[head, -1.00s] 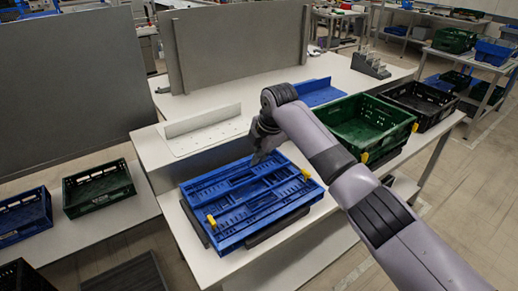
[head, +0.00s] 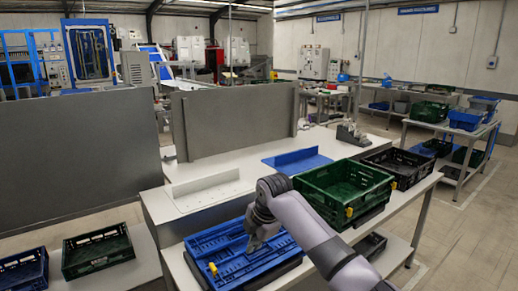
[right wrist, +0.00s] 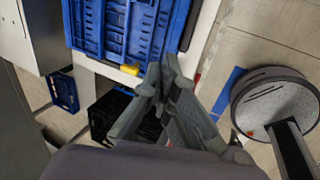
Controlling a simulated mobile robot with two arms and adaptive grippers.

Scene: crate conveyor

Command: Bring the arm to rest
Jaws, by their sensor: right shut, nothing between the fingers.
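My right gripper (head: 254,246) is shut and empty. In the head view it overlaps a blue folded crate (head: 208,247), which lies flat on the bench; I cannot tell the gap between them. In the right wrist view the closed fingers (right wrist: 168,72) point toward the crate's yellow-latched edge, and the blue crate (right wrist: 112,28) shows at the top. My right arm (head: 305,228) comes in from the lower right. My left gripper is in neither view.
A green crate (head: 322,184) and a black crate (head: 398,163) stand to the right along the bench (head: 215,218). A blue stand (head: 297,160) and a white stand (head: 205,187) are behind. Grey panels (head: 235,118) close the back. Another green crate (head: 98,250) is at left.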

